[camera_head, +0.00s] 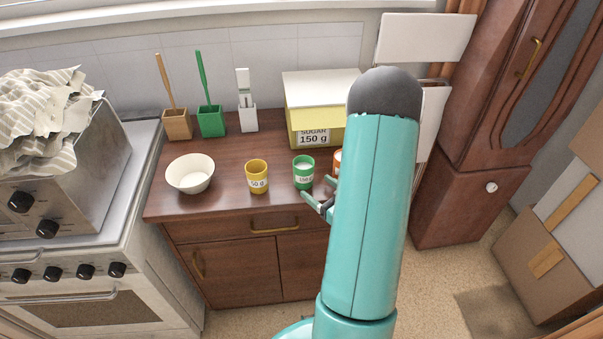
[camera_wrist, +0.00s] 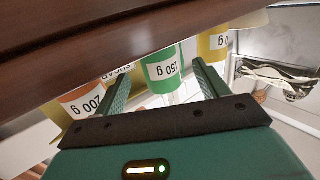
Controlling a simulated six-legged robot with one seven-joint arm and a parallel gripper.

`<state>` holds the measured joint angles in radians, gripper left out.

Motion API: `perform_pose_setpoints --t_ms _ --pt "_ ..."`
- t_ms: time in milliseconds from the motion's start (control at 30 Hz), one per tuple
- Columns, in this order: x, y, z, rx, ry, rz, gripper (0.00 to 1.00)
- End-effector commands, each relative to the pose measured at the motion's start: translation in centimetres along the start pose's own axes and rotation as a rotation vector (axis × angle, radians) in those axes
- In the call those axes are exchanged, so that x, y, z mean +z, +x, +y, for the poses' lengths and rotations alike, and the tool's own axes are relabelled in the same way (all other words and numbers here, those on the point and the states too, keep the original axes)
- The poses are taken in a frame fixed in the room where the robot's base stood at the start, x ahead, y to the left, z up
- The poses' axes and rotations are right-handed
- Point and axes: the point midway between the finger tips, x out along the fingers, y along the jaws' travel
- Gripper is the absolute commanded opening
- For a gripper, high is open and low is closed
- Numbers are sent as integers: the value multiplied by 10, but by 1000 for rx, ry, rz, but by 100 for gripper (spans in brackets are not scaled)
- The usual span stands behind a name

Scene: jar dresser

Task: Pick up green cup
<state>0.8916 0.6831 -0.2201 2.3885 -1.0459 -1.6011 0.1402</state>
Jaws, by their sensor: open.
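The green cup (camera_head: 303,180) stands upright on the dresser top (camera_head: 225,199), with a white label and white contents. In the wrist view the picture is upside down, and the green cup (camera_wrist: 163,68) with its "150 g" label shows between the two fingers. My gripper (camera_head: 318,191) is open and empty, just in front of the cup and a little to its right in the head view. In the wrist view my gripper (camera_wrist: 162,82) has a finger on either side of the cup. I cannot tell whether either finger touches it.
A yellow "50 g" cup (camera_head: 257,174) and a white bowl (camera_head: 190,172) stand left of the green cup. An orange cup (camera_head: 337,160), "200 g" in the wrist view (camera_wrist: 85,102), stands close right, partly behind my arm. A yellow sugar box (camera_head: 313,110) and brush holders (camera_head: 211,122) stand behind.

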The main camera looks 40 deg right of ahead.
Motion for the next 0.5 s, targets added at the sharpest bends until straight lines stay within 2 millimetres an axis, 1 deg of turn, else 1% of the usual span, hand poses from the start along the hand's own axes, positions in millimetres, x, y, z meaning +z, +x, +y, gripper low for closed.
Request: perform_pose_setpoints --t_ms 33,100,200,367,467,500 --pt "0 10 -1 -3 -1 -1 73" --pt "0 23 -1 -3 -1 0 73" --pt "0 37 0 -1 0 -1 73" --pt "0 48 1 -1 0 -1 73" --pt "-1 58 2 -3 -2 0 73" --pt "-2 64 2 -4 -2 1 73"
